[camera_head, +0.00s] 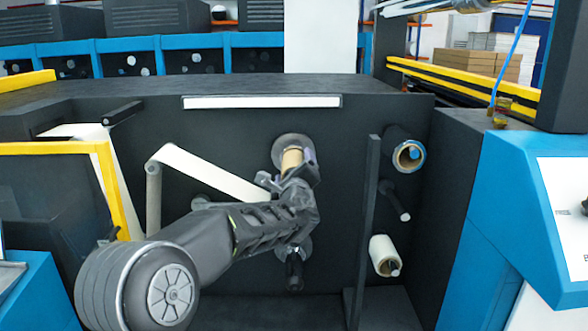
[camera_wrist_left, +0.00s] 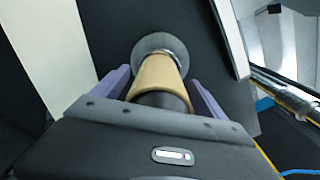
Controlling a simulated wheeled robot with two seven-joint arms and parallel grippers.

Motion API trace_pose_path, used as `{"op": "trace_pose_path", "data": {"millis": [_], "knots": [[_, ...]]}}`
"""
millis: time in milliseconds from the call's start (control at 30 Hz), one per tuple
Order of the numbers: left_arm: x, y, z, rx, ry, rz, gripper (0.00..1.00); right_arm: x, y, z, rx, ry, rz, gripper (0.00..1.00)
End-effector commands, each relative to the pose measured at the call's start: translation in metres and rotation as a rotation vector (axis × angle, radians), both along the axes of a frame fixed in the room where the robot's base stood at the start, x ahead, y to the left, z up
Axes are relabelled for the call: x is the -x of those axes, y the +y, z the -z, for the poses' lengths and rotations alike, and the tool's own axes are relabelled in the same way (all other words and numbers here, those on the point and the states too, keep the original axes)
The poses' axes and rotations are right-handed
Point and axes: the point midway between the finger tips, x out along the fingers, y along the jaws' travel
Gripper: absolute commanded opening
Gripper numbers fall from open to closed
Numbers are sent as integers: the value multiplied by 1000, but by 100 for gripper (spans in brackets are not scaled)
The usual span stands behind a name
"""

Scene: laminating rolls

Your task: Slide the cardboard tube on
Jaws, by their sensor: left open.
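The tan cardboard tube (camera_head: 291,158) sits around a spindle on the dark machine panel, in front of a round grey flange (camera_head: 291,143). In the left wrist view the tube (camera_wrist_left: 158,76) lies between my two purple fingers, close to the flange (camera_wrist_left: 150,46). A dark cylindrical part (camera_wrist_left: 162,101), apparently the spindle's near end, shows on the near side of the tube. My left gripper (camera_head: 292,172) is open, its fingers on either side of the tube with gaps visible. My right gripper is not in view.
A white web (camera_head: 200,170) runs at left.

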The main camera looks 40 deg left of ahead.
Motion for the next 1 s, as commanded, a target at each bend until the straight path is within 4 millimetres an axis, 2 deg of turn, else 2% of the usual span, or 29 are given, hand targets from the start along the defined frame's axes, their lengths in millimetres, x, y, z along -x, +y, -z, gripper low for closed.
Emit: {"op": "trace_pose_path", "data": {"millis": [33,267,433,733,1000], "knots": [[1,3,-7,-6,-11,-6,83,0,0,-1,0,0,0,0],[4,1,-7,-5,-12,-6,83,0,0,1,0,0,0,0],[19,-12,-4,-3,-10,-3,83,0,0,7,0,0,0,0],[57,-42,-3,0,-7,0,83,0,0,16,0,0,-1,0],[66,-49,-2,-1,-3,0,83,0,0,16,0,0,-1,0]]}}
